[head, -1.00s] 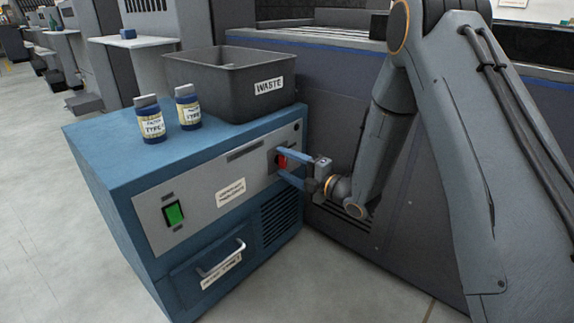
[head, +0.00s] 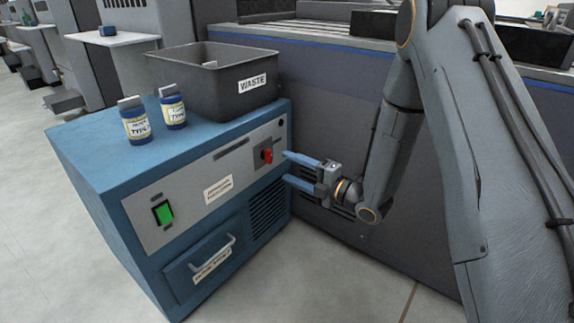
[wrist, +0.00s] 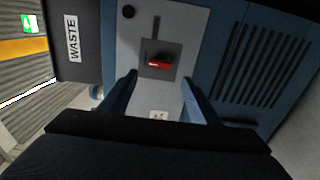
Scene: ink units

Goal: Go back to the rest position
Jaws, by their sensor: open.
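My gripper (head: 287,168) is open and empty, just off the right end of the blue unit's front panel. Its two blue fingers point left at the panel, apart from the red switch (head: 267,156). In the wrist view the red switch (wrist: 160,64) sits on its dark plate ahead of the open fingers (wrist: 158,82), with a clear gap between. The blue unit (head: 85,190) has a lit green switch (head: 163,213) at the left of its grey panel and a shut drawer (head: 190,277) below.
A dark bin marked WASTE (head: 225,95) stands on the unit's top. Two labelled blue bottles, one at left (head: 135,125) and one nearer the bin (head: 173,112), stand beside it. A large grey machine (head: 340,110) rises behind my arm. The floor in front (head: 300,285) is clear.

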